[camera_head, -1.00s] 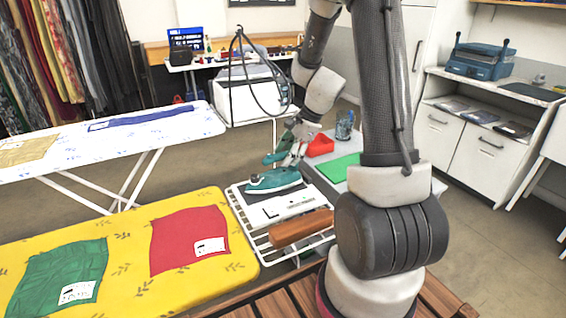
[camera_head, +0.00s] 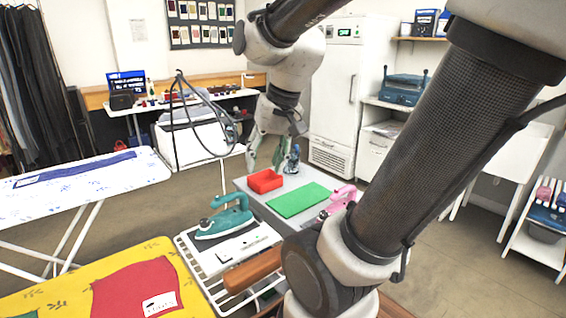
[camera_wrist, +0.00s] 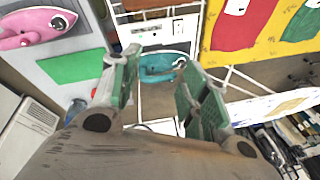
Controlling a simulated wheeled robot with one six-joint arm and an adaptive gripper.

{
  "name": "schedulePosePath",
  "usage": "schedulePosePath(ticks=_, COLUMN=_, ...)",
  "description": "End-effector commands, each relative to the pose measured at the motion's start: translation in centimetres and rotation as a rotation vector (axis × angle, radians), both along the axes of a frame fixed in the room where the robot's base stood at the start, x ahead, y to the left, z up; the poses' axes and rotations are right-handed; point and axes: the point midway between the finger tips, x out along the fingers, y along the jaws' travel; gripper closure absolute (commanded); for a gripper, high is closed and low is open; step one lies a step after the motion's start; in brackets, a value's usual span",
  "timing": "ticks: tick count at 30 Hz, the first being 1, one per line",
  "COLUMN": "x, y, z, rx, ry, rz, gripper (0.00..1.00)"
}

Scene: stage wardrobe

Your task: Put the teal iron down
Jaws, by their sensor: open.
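A grey table (camera_head: 255,196) beside the rack holds a red tray (camera_head: 265,181), a green mat (camera_head: 298,199) and a pink iron (camera_head: 340,197). A wooden roll (camera_head: 252,270) lies on the rack. A yellow ironing board (camera_head: 60,287) with a red cloth (camera_head: 130,288) stands at left.

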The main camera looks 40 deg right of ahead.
Motion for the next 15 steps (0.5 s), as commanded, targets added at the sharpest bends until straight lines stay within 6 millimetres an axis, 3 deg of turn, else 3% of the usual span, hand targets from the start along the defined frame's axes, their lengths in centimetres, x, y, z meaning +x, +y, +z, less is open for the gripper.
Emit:
schedulePosePath(ticks=3, x=-3.4, y=-0.2, z=0.8, rx=-0.124, ry=-0.062, rz=0.200, gripper=0.55)
schedulePosePath(ticks=6, x=-5.0, y=-0.5, z=1.0, rx=-0.196, ry=-0.089, rz=0.307, gripper=0.55)
schedulePosePath(ticks=15, x=-5.9, y=-0.8, z=1.0, rx=-0.243, ry=-0.103, rz=0.372, gripper=0.55)
